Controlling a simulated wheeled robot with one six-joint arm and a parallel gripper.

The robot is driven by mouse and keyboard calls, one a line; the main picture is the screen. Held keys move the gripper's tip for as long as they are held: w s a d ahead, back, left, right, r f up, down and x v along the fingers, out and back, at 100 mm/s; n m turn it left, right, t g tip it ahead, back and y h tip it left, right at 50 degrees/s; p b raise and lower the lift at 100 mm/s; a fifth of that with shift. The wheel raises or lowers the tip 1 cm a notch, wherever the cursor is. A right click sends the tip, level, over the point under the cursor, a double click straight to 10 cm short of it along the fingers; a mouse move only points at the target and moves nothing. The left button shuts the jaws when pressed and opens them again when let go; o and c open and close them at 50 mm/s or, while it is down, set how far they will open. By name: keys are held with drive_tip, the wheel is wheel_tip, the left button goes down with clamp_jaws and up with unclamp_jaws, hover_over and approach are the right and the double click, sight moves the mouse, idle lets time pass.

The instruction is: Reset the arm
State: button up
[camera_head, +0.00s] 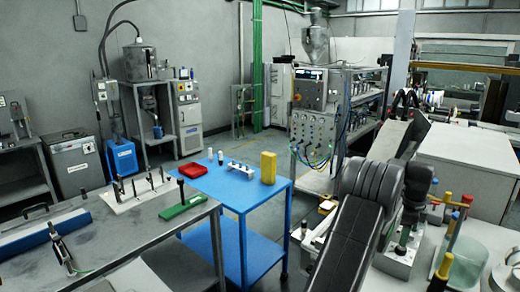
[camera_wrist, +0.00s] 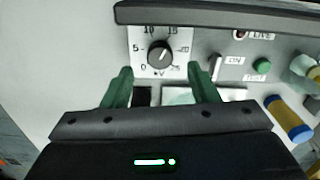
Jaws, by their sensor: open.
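My gripper (camera_wrist: 160,72) shows in the wrist view with its two green fingers apart. No object shows between the fingers. Just beyond the fingertips is a black dial knob (camera_wrist: 160,54) on a white scale plate marked in numbers, part of a grey panel (camera_wrist: 75,60). I cannot tell whether the fingers touch the panel. In the head view my dark arm (camera_head: 345,240) is folded at the right, over the right-hand bench, and largely hides the gripper.
A grey bench (camera_head: 150,235) stands at left. Floor shows beyond the blue table.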

wheel_tip(320, 180, down, 5)
drive_tip(key=shift+r+p, duration=0.1)
drive_tip(key=shift+p, duration=0.3)
drive_tip(key=n, duration=0.5)
drive_tip(key=shift+s+n, duration=0.1)
drive_tip(key=shift+n, duration=0.2)
drive_tip(key=n, duration=0.4)
drive_tip(key=shift+n, duration=0.4)
drive_tip(key=n, duration=0.5)
drive_tip(key=shift+s, duration=0.1)
drive_tip(key=shift+n+b, duration=0.4)
drive_tip(key=shift+n, duration=2.1)
drive_tip(key=shift+r, duration=0.1)
